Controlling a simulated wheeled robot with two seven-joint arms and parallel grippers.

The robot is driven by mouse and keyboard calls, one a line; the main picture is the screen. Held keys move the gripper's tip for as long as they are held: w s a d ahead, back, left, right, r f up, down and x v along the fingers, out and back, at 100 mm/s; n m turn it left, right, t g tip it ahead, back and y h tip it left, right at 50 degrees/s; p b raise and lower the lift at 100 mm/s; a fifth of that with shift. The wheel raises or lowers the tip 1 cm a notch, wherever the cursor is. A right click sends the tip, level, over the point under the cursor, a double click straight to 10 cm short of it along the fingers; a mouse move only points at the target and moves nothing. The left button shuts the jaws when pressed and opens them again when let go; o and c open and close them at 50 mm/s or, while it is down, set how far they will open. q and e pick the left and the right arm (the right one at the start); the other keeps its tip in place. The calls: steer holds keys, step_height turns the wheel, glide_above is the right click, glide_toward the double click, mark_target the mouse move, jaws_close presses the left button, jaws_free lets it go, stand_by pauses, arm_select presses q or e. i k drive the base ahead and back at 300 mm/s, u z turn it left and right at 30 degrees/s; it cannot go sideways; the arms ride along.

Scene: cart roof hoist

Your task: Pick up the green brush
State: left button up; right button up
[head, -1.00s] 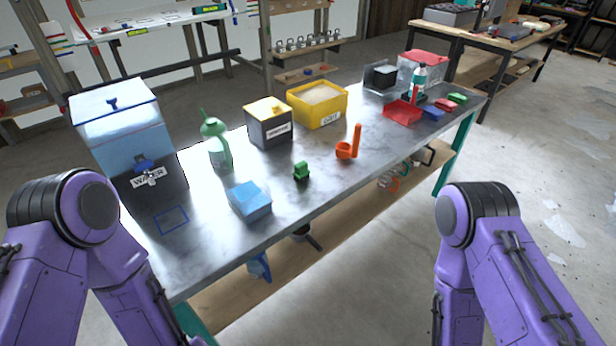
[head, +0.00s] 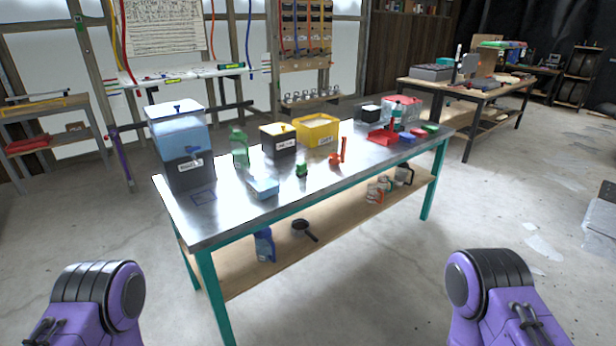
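A small dark-green piece (head: 302,170) stands near the middle of the metal worktable (head: 225,224), between the light-blue box and the orange scoop. It may be the green brush, but it is too small to tell. A low green block (head: 431,129) lies at the table's far right end, next to a red one and a blue one. A translucent green bottle (head: 239,148) stands beside the water tank. No other green brush can be made out. Both my grippers are out of view; only purple upper parts of my arms show at the bottom corners, apart from the table.
On the table are a water tank (head: 182,145), a light-blue box (head: 263,188), a black lidded box (head: 278,140), a yellow bin (head: 315,130), an orange scoop (head: 338,156) and a red tray (head: 382,137). A wooden lower shelf (head: 330,222) holds a pan. The floor ahead is clear.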

mark_target(302, 171)
steer(key=z, duration=0.8)
steer(key=i, duration=1.35)
steer(key=u, duration=0.3)
